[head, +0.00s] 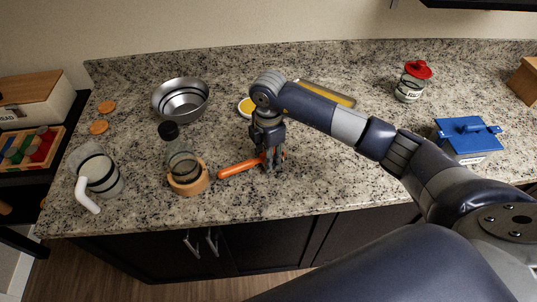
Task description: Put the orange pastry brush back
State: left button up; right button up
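The orange pastry brush (238,169) lies on the granite counter near its front edge, with its orange handle pointing left and slightly toward the front. My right gripper (273,168) points down over the brush's right part, its fingers at counter height. The fingers hide that part of the brush, and a bit of orange shows just right of them. I cannot tell whether the fingers are closed on the brush or only around it. My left gripper is not in view.
A glass bottle in a wooden holder (190,183) stands just left of the brush. A white-handled jug (102,176), a metal bowl (181,100), a yellow tray (328,94), a red-lidded jar (411,83) and a blue-lidded box (467,141) stand around. The front-right counter looks clear.

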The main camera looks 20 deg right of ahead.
jog(key=shift+f, duration=0.45)
jog(key=o, duration=1.1)
jog(key=shift+r, duration=0.1)
